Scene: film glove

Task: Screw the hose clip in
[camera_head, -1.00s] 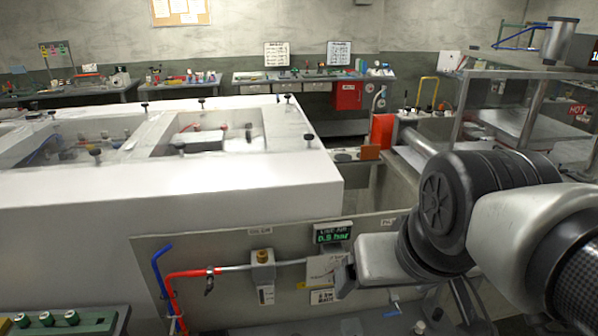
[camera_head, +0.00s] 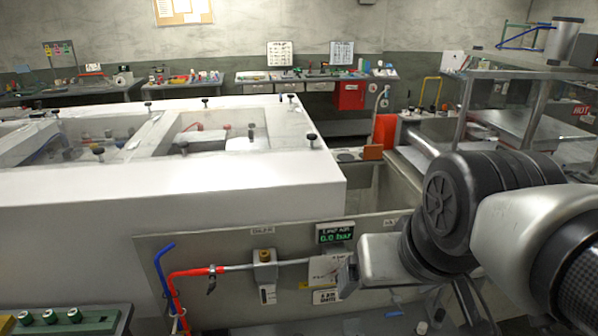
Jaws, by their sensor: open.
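A red hose (camera_head: 186,273) bends up the left side of a grey panel and meets a thin pale pipe (camera_head: 240,267). A small dark clip-like part (camera_head: 212,284), which may be the hose clip, hangs at the hose's end; its screw is too small to make out. My gripper (camera_head: 346,277) is in front of the panel, right of the fitting and apart from the clip. It is open, with its fingers seen edge-on and partly hidden by its own body.
A blue hose (camera_head: 163,262) stands left of the red one. A display (camera_head: 335,232) above the pipe reads 0.0 bar. A white bench with recessed bays (camera_head: 170,185) fills the left behind the panel.

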